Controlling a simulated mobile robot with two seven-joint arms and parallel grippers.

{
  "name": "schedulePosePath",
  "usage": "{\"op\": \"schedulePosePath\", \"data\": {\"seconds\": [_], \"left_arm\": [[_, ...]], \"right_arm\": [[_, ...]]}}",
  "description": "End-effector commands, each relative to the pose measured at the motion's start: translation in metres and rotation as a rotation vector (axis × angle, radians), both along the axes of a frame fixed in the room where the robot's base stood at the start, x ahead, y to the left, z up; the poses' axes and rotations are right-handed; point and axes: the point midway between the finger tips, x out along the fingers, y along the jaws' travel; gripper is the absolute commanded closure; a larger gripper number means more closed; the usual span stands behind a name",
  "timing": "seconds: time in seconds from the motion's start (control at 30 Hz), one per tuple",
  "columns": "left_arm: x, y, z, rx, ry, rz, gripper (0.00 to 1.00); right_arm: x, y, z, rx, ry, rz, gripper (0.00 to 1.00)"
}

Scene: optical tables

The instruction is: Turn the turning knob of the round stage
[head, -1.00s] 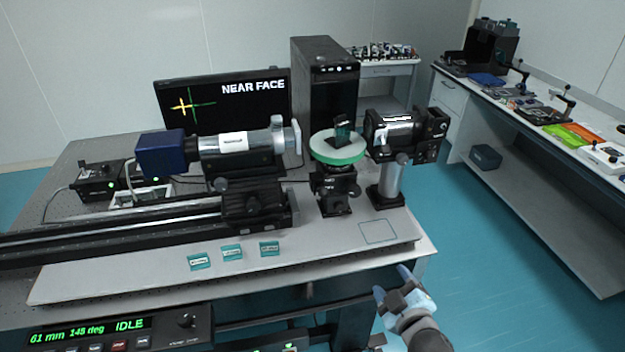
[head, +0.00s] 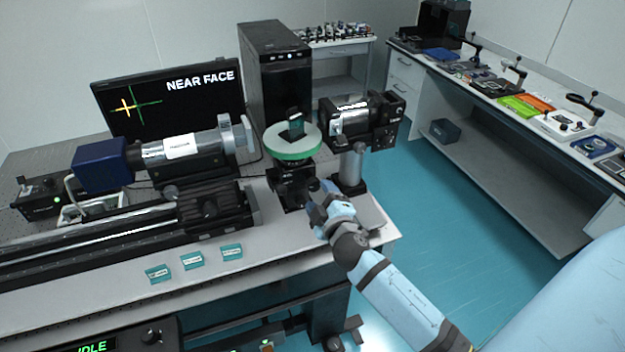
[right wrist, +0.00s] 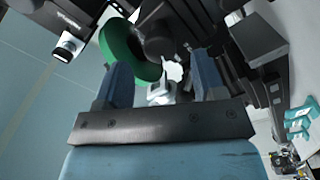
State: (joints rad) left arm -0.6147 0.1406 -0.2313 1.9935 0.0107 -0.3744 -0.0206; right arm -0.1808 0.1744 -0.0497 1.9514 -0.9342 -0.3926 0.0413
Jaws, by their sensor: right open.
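The round stage (head: 293,150) has a green rim and a pale top, and it sits on a black mount (head: 288,185) near the table's right end. A small dark block (head: 296,126) stands on its top. My right gripper (head: 326,200) is in front of the mount, at its lower right, with the jaws apart. In the right wrist view the open fingers (right wrist: 162,82) point at dark mount parts, and the stage's green rim (right wrist: 122,52) is at upper left. I cannot clearly single out the turning knob. My left gripper is not in view.
A black camera-like device on a silver post (head: 352,165) stands right of the stage. A blue and silver tube instrument (head: 180,150) and a black rail (head: 100,225) lie left. Several small teal labelled tiles (head: 192,260) lie at the front. The monitor (head: 165,100) reads NEAR FACE.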

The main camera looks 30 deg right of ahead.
Motion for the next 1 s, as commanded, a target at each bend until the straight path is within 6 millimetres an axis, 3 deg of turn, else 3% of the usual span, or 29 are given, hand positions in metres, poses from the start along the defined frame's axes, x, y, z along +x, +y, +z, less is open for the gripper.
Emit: {"op": "schedulePosePath", "data": {"seconds": [0.1,0.3,0.67,0.7,0.9,1.0], "left_arm": [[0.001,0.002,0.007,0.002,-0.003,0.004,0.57],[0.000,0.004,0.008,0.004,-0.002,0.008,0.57],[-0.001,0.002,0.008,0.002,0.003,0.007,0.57],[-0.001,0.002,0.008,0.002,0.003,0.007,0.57],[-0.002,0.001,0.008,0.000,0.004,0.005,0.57],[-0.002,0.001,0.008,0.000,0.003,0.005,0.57]], "right_arm": [[0.023,-0.006,0.002,-0.003,0.000,-0.001,0.37],[0.045,-0.011,0.001,-0.002,0.000,0.000,0.37],[0.051,-0.012,0.000,0.000,0.000,0.000,0.37],[0.051,-0.012,0.000,0.000,0.000,0.000,0.39],[0.051,-0.012,0.000,0.000,0.000,0.000,0.85],[0.051,-0.012,-0.001,0.004,-0.001,0.000,0.86]]}}
